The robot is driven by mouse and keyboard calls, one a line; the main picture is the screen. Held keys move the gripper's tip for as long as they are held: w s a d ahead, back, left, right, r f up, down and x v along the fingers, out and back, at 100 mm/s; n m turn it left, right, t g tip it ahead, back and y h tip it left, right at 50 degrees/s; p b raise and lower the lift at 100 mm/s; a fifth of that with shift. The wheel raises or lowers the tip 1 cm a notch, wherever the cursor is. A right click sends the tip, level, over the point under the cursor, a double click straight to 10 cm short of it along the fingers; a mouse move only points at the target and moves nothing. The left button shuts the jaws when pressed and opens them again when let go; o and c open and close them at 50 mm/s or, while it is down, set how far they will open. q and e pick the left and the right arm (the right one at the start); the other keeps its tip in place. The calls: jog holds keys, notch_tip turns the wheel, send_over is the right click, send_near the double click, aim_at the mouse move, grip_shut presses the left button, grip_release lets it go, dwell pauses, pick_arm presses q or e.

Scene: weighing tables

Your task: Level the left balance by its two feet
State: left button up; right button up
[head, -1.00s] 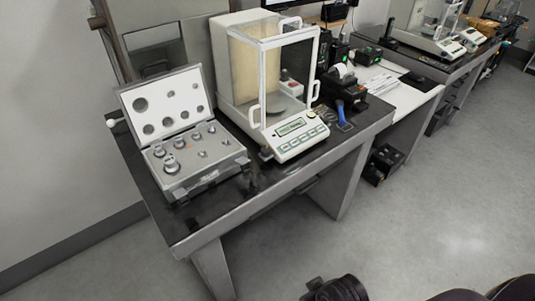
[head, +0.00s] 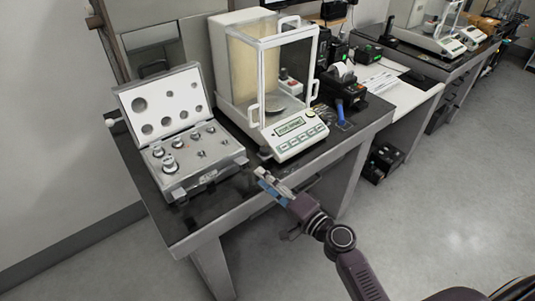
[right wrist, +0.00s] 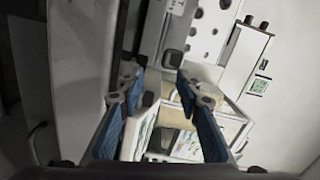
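The left balance (head: 298,138) is white, with a glass draft shield, and stands on the dark-topped table (head: 205,222). A small dark foot (head: 265,153) shows at its front left corner. I cannot clearly make out the other foot. My right gripper (head: 267,178) is at the table's front edge, just in front of and below that foot, apart from it. In the right wrist view my right gripper (right wrist: 160,92) shows two blue-padded fingers spread apart with nothing held between them. My left gripper is not in view.
An open weight case (head: 205,178) with several metal weights stands left of the balance. A small printer (head: 345,92) and a blue-handled item (head: 341,112) are to its right. A second table with another balance (head: 425,42) stands farther back. The floor in front is clear.

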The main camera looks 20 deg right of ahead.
aim_at(267, 155)
jog(key=w+d+m+h, duration=0.1)
jog(key=d, duration=0.1)
jog(key=w+d+m+t+h, duration=0.1)
jog(key=m, duration=0.1)
jog(key=w+d+m+h, duration=0.1)
jog(key=d, duration=0.1)
jog(key=shift+w+d+f+m+t, duration=0.3)
jog(key=shift+w+d, duration=0.05)
jog(key=shift+p+x, duration=0.35)
jog(key=shift+x, duration=3.25)
jog(key=shift+f, duration=0.1)
jog(key=shift+a, duration=0.1)
grip_shut()
